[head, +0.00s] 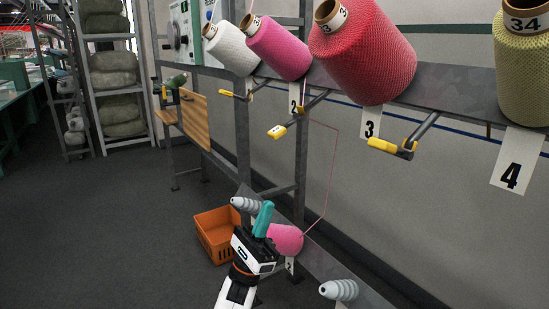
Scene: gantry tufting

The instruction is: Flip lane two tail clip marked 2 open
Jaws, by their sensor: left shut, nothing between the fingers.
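The lane two tail clip (277,132) is a small yellow piece with dark marks on its face, at the end of a grey arm below the upper pink cone (279,46). A white card marked 2 (294,98) hangs just above it. I cannot tell from here whether the clip is open or shut. My left gripper (265,212) is low in the middle, well below the clip and apart from it. Its teal fingers are together and empty, pointing up in front of the lower pink cone (286,238). My right gripper is out of view.
A white cone (232,50), a red cone (362,52) and a yellow cone (524,65) share the upper rail. Other yellow clips (235,95) (392,147) flank clip two. A thin pink strand runs down to the lower cone. An orange crate (213,235) stands on the floor.

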